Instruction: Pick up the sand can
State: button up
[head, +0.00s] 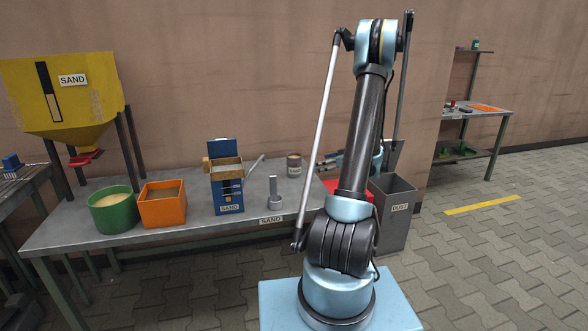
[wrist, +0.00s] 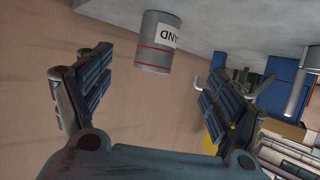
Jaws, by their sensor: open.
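The sand can (head: 294,165) stands upright on the grey metal table (head: 90,228), near its back right part. In the wrist view, which is turned over, the grey can (wrist: 152,45) shows red bands and a white label ending in "AND". My gripper (wrist: 157,78) is open and empty, its two padded fingers wide apart. The can appears beyond the fingertips, between them in the picture and not touched. In the head view my gripper (head: 325,163) is just right of the can, partly hidden by my arm.
On the table stand a green tub (head: 114,210), an orange box (head: 163,205), a blue SAND box (head: 227,190) and a grey metal piece with an upright post (head: 275,194). A grey DUST bin (head: 394,220) stands right of the table. The wall is close behind.

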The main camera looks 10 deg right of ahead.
aim_at(300, 166)
jog(key=x, duration=1.2)
jog(key=shift+d, duration=0.1)
jog(key=shift+w+r+x, duration=0.1)
jog(key=shift+r+x, duration=0.05)
jog(key=shift+x, duration=1.25)
jog(key=shift+w+r+x, duration=0.1)
jog(key=shift+r+x, duration=0.05)
jog(key=shift+x, duration=1.25)
jog(key=c, duration=1.2)
